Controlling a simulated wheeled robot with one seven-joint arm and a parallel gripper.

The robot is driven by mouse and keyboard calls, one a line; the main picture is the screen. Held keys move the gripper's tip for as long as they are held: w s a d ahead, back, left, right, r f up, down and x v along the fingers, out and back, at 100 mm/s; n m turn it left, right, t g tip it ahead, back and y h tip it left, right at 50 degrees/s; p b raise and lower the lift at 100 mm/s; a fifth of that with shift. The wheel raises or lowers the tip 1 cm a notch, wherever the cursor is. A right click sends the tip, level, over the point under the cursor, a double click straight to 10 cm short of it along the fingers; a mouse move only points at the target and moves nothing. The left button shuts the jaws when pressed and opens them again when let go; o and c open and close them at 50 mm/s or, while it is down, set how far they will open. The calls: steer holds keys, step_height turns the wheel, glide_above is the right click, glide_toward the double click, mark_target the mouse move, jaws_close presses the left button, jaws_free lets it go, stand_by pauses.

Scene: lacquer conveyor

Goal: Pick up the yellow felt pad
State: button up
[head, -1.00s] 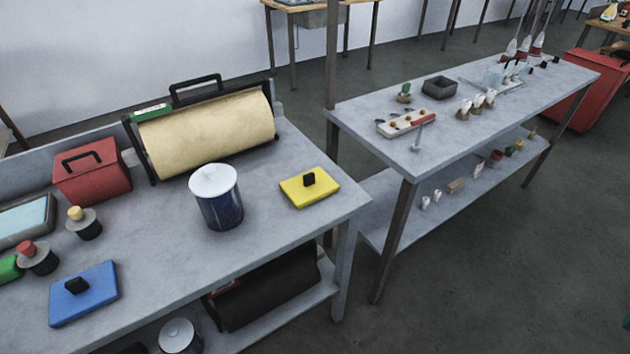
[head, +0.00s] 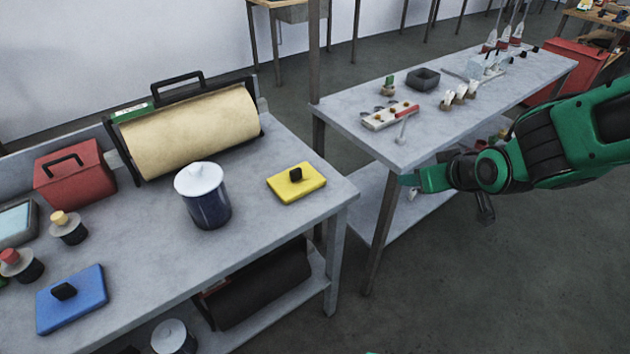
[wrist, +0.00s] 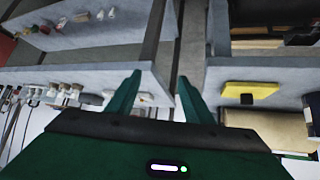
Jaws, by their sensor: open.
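The yellow felt pad (head: 297,185) lies flat near the right end of the left grey table, with a small black knob on top. It also shows in the wrist view (wrist: 238,89), to the right of my fingers. My gripper (wrist: 158,92) is open and empty, its two green fingers apart. In the head view my gripper (head: 410,181) is in front of the right table's near corner, well to the right of the pad and not touching it. Its fingertips are hard to make out there.
A blue canister with a white lid (head: 203,197) stands left of the pad. Behind it is a large cream roll (head: 195,133) in a black frame. A blue pad (head: 72,299) lies front left. A second table (head: 440,115) holds small tools. A gap separates the tables.

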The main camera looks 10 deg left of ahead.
steer(key=s+a+n+y, duration=0.2)
steer(key=a+y, duration=0.1)
steer(key=a, duration=1)
steer(key=n+y, duration=0.2)
steer(key=y, duration=0.1)
glide_toward(298, 172)
steer(key=shift+a+t, duration=0.1)
steer(key=shift+t, duration=0.3)
steer(key=x, duration=0.4)
steer(key=shift+a, duration=0.25)
steer(key=shift+f+x, duration=0.15)
steer(key=shift+x, duration=1.45)
steer(key=shift+f+x, duration=0.2)
steer(key=shift+x, duration=1.4)
steer(key=shift+s+r, duration=0.1)
steer(key=shift+s, duration=0.05)
steer(key=shift+d, duration=0.1)
steer(key=c, duration=1.1)
